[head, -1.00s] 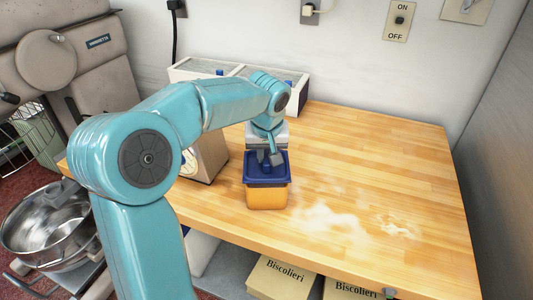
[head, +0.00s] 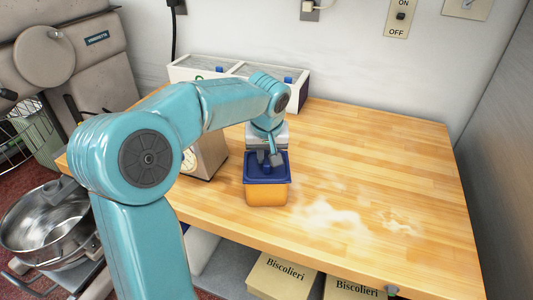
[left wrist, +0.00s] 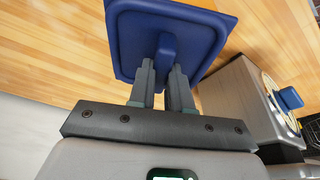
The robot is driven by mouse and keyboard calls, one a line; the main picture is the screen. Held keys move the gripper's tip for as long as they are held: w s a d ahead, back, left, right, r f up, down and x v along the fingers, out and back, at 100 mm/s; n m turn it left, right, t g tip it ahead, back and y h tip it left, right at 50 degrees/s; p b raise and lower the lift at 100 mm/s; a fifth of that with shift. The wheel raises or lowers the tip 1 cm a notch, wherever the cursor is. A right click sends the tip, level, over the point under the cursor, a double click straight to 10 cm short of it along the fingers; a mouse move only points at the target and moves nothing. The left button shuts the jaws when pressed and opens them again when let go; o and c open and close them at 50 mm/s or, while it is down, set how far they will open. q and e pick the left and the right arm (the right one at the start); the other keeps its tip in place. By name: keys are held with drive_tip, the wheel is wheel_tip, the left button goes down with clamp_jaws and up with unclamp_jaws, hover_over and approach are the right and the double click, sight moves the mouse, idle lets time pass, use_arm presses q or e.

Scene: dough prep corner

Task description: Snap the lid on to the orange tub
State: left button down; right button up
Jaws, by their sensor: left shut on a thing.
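The orange tub (head: 267,194) stands upright on the wooden table near its front left. The square dark blue lid (head: 284,175) lies over the tub's top, roughly lined up with it. I cannot tell whether its rim is fully seated. My left gripper (head: 268,160) comes down on it from behind and is shut on the lid's raised handle. In the left wrist view, the two fingers (left wrist: 163,80) meet the blue handle in the middle of the lid (left wrist: 130,42). The tub is hidden below the lid there. My right gripper is not in view.
A box-shaped scale with a dial (head: 212,150) stands close left of the tub. White bins (head: 240,72) line the back wall. Flour (head: 330,218) dusts the tabletop right of the tub, where there is free room. A metal bowl (head: 45,225) stands off the table's left side.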

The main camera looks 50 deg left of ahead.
use_arm(q)
drive_tip(key=shift+f, duration=0.3)
drive_tip(key=c, duration=1)
unclamp_jaws()
drive_tip(key=p+v, duration=0.1)
drive_tip(key=v, duration=1.5)
drive_tip(key=shift+r, duration=0.2)
